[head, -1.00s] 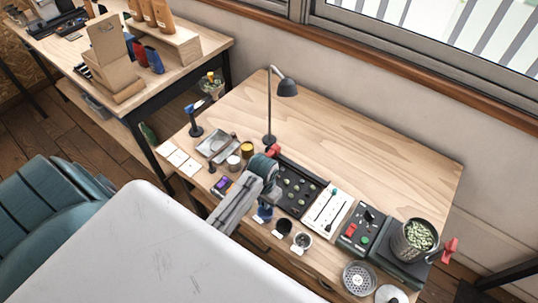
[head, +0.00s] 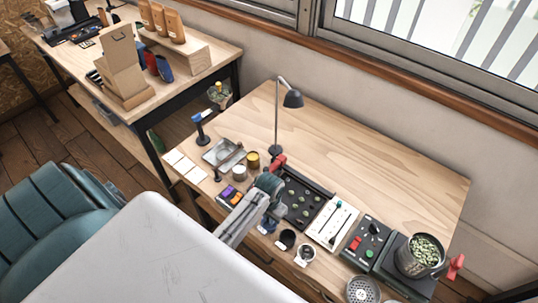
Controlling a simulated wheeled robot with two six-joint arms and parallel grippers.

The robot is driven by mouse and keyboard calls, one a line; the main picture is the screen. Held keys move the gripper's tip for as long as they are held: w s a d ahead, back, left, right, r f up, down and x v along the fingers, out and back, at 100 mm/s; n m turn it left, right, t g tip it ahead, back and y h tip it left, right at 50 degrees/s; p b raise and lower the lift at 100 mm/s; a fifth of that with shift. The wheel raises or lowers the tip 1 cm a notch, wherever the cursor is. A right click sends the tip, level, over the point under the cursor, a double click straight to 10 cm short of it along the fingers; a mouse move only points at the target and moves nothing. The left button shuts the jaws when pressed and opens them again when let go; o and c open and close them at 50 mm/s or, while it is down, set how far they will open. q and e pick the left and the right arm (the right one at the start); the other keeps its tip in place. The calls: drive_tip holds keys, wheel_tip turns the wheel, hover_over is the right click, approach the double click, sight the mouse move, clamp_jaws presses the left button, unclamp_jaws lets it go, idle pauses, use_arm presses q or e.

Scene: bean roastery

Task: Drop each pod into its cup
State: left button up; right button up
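A black tray (head: 320,191) on the wooden table holds several small green pods (head: 303,199). My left gripper (head: 274,208) is over the left end of the tray, close to the blue cup. My own wrist covers its fingers, so I cannot tell if it is open or holds a pod. It partly hides the tray and the blue cup. My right gripper is out of view.
A white slider panel (head: 331,224), a control box (head: 366,241) and a pot of green beans (head: 420,256) stand right of the tray. A desk lamp (head: 277,115) rises behind it. Small tins (head: 239,172) and a metal tray (head: 223,153) stand left. The table's back right is clear.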

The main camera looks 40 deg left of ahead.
use_arm(q)
drive_tip(key=o, duration=0.5)
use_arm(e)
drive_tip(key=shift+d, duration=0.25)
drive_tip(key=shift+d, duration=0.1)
use_arm(q)
drive_tip(key=shift+r, duration=0.25)
wheel_tip(320, 180, up, 10)
drive_tip(key=b, duration=0.2)
drive_tip(key=shift+r+b, duration=0.15)
drive_tip(key=shift+b, duration=0.2)
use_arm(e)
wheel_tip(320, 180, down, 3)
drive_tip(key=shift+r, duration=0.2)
